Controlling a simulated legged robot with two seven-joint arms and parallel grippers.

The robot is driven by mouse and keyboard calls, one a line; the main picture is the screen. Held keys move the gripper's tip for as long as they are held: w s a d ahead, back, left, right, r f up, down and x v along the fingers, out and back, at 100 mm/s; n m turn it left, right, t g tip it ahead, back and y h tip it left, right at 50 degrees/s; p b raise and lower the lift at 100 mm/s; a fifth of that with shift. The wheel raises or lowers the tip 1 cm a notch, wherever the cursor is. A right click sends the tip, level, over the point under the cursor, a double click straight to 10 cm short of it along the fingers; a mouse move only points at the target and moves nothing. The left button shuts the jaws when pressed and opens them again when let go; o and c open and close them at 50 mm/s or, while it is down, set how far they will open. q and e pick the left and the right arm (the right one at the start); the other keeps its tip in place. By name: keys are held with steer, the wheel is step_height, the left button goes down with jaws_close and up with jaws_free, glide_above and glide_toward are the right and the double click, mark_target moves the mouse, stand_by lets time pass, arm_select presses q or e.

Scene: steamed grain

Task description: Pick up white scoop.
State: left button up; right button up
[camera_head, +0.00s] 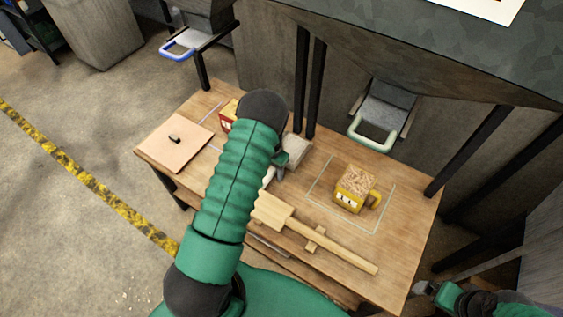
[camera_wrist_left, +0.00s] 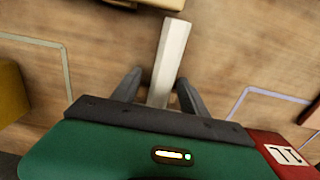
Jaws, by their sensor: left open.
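The white scoop's pale handle (camera_wrist_left: 172,50) shows in the left wrist view, running down between the two fingers of my left gripper (camera_wrist_left: 158,92). The fingers are open, with a gap on each side of the handle. Its lower end is hidden behind the gripper body. In the head view my left gripper (camera_head: 279,173) is low over the middle of the table, and my arm covers much of it. A small white piece of the scoop (camera_head: 268,177) shows beside it. My right gripper (camera_head: 427,289) is at the lower right, away from the scoop; its jaws are unclear.
On the wooden table (camera_head: 415,215) are a yellow grain-filled container (camera_head: 355,187) inside a marked square, a wooden mallet-like tool (camera_head: 330,247), a pale block-like thing (camera_head: 296,150), a pinkish board (camera_head: 172,150) and a red-yellow container (camera_head: 228,113). Dark posts (camera_head: 301,80) stand behind.

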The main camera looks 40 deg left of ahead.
arm_select(q)
steer(key=shift+a, duration=0.1)
jaws_close()
stand_by(1.3)
